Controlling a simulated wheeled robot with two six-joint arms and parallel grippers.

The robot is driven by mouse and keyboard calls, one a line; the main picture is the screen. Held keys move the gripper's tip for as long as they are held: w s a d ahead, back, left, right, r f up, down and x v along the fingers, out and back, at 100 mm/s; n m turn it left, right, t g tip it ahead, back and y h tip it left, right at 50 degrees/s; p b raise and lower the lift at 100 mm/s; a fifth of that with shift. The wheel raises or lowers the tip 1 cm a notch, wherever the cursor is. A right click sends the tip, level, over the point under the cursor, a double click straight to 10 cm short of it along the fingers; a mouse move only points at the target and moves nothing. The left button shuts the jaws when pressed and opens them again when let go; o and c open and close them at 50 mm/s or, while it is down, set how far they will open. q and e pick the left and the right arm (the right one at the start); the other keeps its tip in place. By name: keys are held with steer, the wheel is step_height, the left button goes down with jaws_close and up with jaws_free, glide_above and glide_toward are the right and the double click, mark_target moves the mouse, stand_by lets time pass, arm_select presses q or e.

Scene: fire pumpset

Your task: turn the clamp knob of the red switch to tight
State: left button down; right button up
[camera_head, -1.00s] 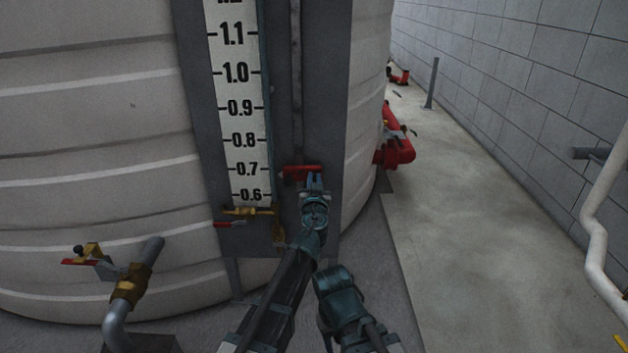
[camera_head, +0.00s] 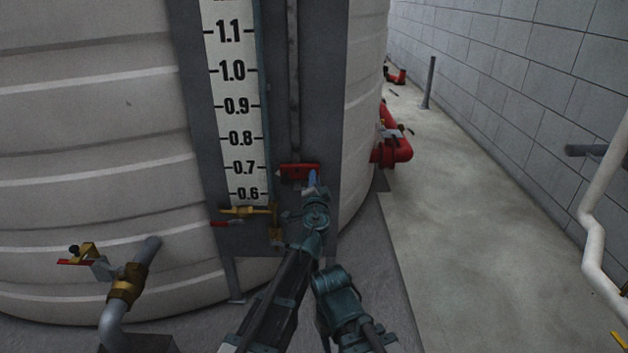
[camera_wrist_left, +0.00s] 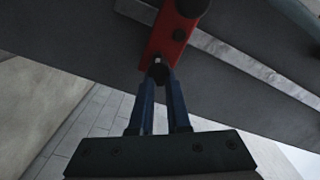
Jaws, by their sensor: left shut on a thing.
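The red switch (camera_head: 297,172) sits on the grey vertical strip of the tank, to the right of the foot of the level scale. In the left wrist view the red switch (camera_wrist_left: 170,38) is a red bar with dark round parts on it. My left gripper (camera_head: 313,178) reaches up to the switch's right end. In the left wrist view my left gripper (camera_wrist_left: 158,76) is shut on a small clamp knob (camera_wrist_left: 157,62) at the near end of the bar. The fingertips mostly hide the knob. My right arm is low beside the left one; its fingers do not show.
A brass valve (camera_head: 247,211) with a red handle is left of my left gripper. Another valve on a pipe (camera_head: 125,285) stands lower left. The tank (camera_head: 90,120) fills the left side. Red piping (camera_head: 398,150) is behind at the right.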

arm_select(q)
steer(key=m, duration=0.5)
steer(key=shift+d+f, duration=0.1)
steer(key=shift+f, duration=0.2)
arm_select(e)
steer(key=shift+f, duration=0.25)
arm_select(q)
steer(key=shift+m, duration=0.4)
steer(key=c, duration=0.9)
jaws_free()
steer(key=s, duration=0.7)
steer(key=shift+s, duration=0.3)
arm_select(e)
steer(key=shift+s+d, duration=0.7)
steer(key=shift+s, duration=0.15)
